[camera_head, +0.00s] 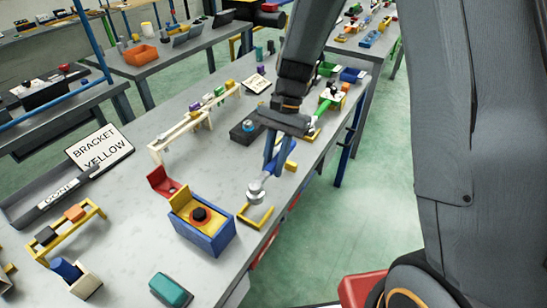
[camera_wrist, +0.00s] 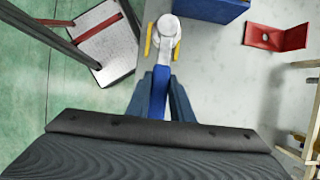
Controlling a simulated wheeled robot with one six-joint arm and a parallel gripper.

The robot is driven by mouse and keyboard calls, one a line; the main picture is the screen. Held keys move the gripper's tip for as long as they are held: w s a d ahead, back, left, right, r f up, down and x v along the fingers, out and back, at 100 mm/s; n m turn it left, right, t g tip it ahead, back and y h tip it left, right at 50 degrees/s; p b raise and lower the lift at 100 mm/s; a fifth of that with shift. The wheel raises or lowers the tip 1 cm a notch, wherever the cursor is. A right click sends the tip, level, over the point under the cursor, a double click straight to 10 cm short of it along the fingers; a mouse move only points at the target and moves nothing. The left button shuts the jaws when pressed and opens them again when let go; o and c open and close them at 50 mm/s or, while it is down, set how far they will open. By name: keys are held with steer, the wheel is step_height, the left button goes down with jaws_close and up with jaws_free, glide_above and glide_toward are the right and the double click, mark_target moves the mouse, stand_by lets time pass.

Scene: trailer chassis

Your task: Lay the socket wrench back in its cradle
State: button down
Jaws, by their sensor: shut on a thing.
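The socket wrench has a round silver head (camera_head: 255,192) and a blue handle. My gripper (camera_head: 274,158) is shut on the handle and points down over the bench. In the wrist view the wrench (camera_wrist: 166,62) runs forward from between the fingers (camera_wrist: 160,95). A low yellow bracket (camera_head: 257,219), which looks like part of the cradle, sits near the bench's front edge. The wrench head is over or just behind it; the gap is unclear. In the wrist view, yellow bracket ends (camera_wrist: 148,40) show on both sides of the head. Another yellow piece (camera_head: 291,165) is partly hidden behind my gripper.
A blue box with a red-and-black button (camera_head: 205,232) stands close left of the bracket. A red angled piece (camera_head: 163,181) and a dark block with a blue knob (camera_head: 247,131) lie further back. A teal block (camera_head: 170,290) is near the front edge.

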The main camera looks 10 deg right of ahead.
steer(key=shift+f+b, duration=1.3)
steer(key=shift+f, duration=1.85)
steer(key=shift+p, duration=0.45)
steer(key=c, duration=1)
jaws_free()
steer(key=shift+r, duration=0.1)
steer(key=shift+r+p, duration=3.1)
steer(key=shift+r, duration=0.85)
